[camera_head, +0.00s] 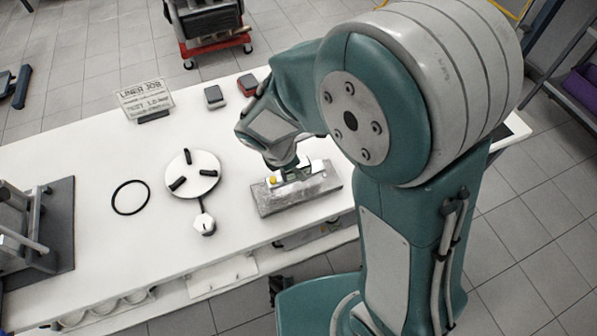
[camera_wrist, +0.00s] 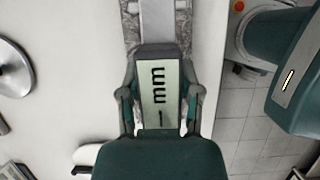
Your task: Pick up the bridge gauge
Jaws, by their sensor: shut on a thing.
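The bridge gauge (camera_wrist: 160,88) is a block with a pale display face reading "– mm", seen close up in the wrist view. My gripper (camera_wrist: 160,112) is shut on it, with one dark finger on each side. In the head view my gripper (camera_head: 290,172) points down at a grey, mottled block (camera_head: 300,196) near the table's front edge. Pale parts and a yellow spot show at the fingertips there; my arm hides most of the gauge. I cannot tell whether the gauge still touches the block.
A grey box (camera_head: 215,97) and a red box (camera_head: 247,85) lie at the back.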

